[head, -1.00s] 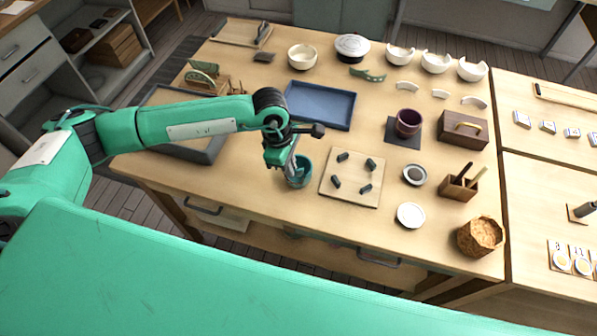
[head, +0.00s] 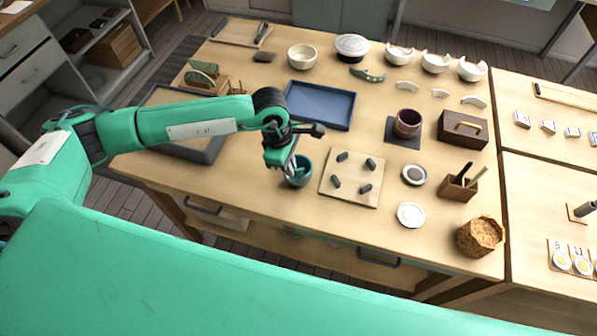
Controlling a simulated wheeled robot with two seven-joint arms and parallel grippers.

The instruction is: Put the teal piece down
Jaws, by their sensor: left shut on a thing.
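My left gripper (head: 291,168) points down near the front of the wooden table and is shut on the teal piece (head: 301,177). The piece looks like a small round bowl or cup with a darker inside, and the fingertips reach its near-left rim. The gripper hides part of its left side. I cannot tell whether its base touches the table. My right gripper is not in view.
A wooden board with several dark pegs (head: 350,188) lies just right of the teal piece. A blue tray (head: 322,122) is behind it. A white dish (head: 411,215) and a woven basket (head: 480,236) stand to the right. The table front (head: 262,205) is bare.

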